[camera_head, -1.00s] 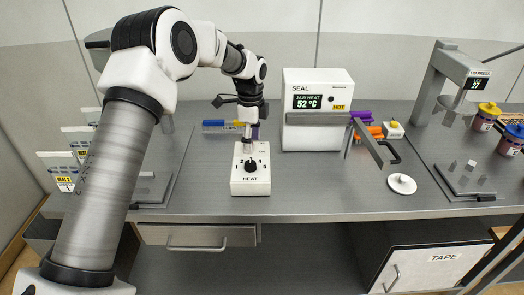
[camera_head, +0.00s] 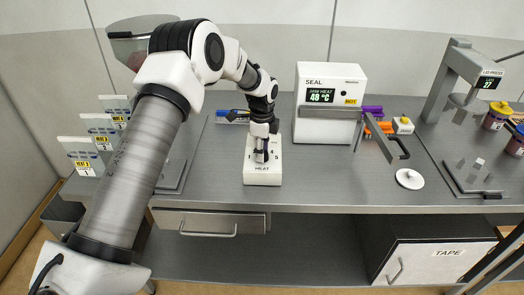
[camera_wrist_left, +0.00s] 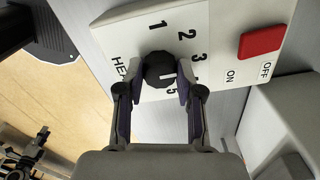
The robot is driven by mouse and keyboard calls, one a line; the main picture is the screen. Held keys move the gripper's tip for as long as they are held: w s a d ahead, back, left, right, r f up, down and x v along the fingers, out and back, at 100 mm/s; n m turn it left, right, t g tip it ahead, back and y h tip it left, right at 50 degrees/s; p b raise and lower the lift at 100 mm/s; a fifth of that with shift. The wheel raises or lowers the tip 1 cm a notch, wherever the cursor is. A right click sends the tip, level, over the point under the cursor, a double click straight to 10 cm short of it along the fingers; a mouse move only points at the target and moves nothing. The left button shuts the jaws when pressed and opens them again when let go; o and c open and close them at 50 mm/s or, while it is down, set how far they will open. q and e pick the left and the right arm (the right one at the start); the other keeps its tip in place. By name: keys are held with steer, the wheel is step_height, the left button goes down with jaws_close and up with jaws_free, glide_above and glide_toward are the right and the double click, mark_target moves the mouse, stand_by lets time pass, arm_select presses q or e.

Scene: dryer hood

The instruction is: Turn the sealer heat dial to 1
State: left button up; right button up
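The heat dial box (camera_head: 262,178) is white and stands near the front edge of the bench. Its black dial (camera_wrist_left: 159,70) shows in the left wrist view, with numbers 1 to 5 around it. The dial's white mark points away from 1, roughly toward 4. My left gripper (camera_head: 262,150) is down over the box; in the left wrist view its fingers (camera_wrist_left: 160,82) stand on both sides of the dial. I cannot tell whether both pads touch it. A dark mechanism (camera_wrist_left: 25,155) at the lower left is possibly my right gripper, too unclear to read.
The sealer (camera_head: 330,90) stands right of the dial box; its display reads about 48 °C and it bears a HOT label. Its arm reaches forward over the bench. A red switch (camera_wrist_left: 262,42) sits beside the dial. A white disc (camera_head: 409,179) lies at the right front.

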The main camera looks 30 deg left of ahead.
arm_select(q)
steer(key=shift+s+f+n, duration=0.2)
steer(key=shift+f+n, duration=0.05)
steer(key=shift+n, duration=0.05)
steer(key=n+p, duration=0.1)
steer(key=n, duration=0.1)
steer(key=shift+n+p, duration=0.3)
steer(key=shift+n, duration=0.1)
steer(key=n+p, duration=0.1)
steer(key=n, duration=0.3)
steer(key=shift+d, duration=0.1)
steer(key=n+p, duration=0.1)
steer(key=n, duration=0.4)
steer(key=shift+s+p, duration=0.1)
steer(key=shift+p, duration=0.2)
steer(key=shift+f+n+p, duration=0.1)
steer(key=shift+n+p, duration=0.25)
steer(key=shift+n, duration=1.35)
steer(key=o, duration=1.2)
steer(key=shift+c, duration=0.2)
steer(key=shift+w, duration=0.2)
